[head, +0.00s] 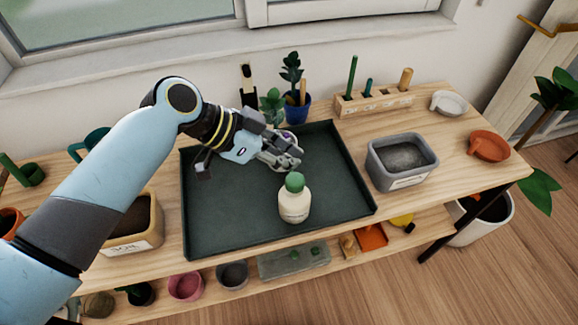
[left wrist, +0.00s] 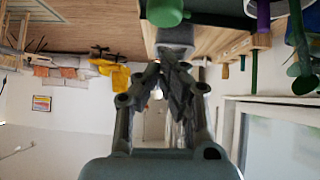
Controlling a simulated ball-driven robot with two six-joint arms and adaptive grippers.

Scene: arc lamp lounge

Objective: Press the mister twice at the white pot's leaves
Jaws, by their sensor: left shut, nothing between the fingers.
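The cream bottle with a green top (head: 294,205), which looks like the mister, stands upright on the dark green tray (head: 225,225). My left gripper (head: 292,160) is shut and empty, above the tray and just behind the bottle, apart from it. Its closed fingers also show in the left wrist view (left wrist: 173,75). A white pot (head: 489,220) with large green leaves (head: 540,190) stands on the floor at the right. My right gripper is out of view.
A blue pot with a plant (head: 296,107) and a wooden tool rack (head: 375,100) stand at the back. A grey bin (head: 402,160) is right of the tray, a soil box (head: 140,225) left. The tray's front left is clear.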

